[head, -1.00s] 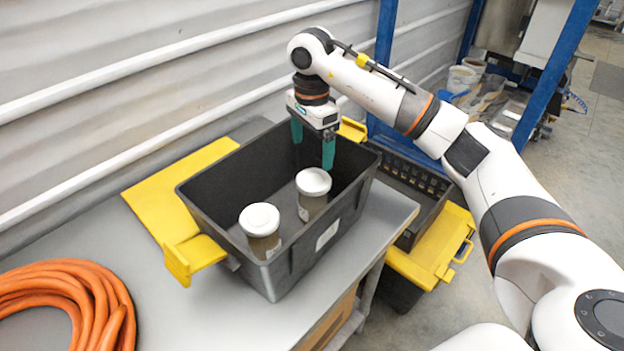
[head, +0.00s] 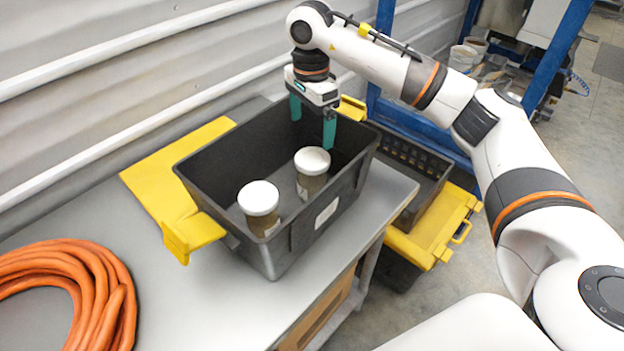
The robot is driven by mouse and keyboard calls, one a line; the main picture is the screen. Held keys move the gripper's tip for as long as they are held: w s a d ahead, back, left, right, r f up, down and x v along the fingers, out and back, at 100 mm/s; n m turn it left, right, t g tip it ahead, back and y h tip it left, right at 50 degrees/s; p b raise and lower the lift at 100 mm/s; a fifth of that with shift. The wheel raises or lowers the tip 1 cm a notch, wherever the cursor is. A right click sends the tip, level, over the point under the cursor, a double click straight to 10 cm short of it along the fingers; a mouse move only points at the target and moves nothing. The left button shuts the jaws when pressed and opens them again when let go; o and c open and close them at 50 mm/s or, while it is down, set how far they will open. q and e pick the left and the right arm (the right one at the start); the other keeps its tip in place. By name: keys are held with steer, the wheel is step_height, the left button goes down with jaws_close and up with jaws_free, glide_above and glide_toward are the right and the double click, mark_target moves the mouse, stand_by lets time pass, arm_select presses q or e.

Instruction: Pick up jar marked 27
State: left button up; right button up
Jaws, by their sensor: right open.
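Two jars with white lids stand upright in a black crate (head: 260,258) on the grey table. The nearer jar (head: 262,222) is at the left, and the farther jar (head: 312,184) is to its right. Pale labels show partly on their sides, but I cannot read any number, so I cannot tell which is 27. My right gripper (head: 312,132) points down into the far end of the crate, behind the farther jar. Its two teal fingers are apart with nothing between them. My left gripper is not in view.
The crate has yellow flaps (head: 192,235) folded outward. A coiled orange hose (head: 105,290) lies at the table's left front. A second black and yellow crate (head: 435,235) stands lower, right of the table. A ribbed wall runs behind.

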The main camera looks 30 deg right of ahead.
mark_target(313, 157)
steer(key=shift+s+d+f, duration=0.1)
steer(key=shift+d, duration=0.15)
steer(key=shift+d+f, duration=0.15)
steer(key=shift+f, duration=0.15)
step_height(313, 157, down, 6)
steer(key=shift+f+p, duration=0.15)
steer(key=shift+p, duration=1.05)
steer(key=f, duration=0.1)
steer(key=f+p, duration=0.1)
steer(key=f, duration=0.1)
steer(key=a+f+p, duration=0.1)
steer(key=shift+s+f, duration=0.2)
steer(key=shift+s, duration=0.1)
steer(key=shift+f, duration=0.4)
steer(key=shift+c, duration=0.4)
steer(key=shift+r, duration=0.1)
steer(key=c, duration=1.7)
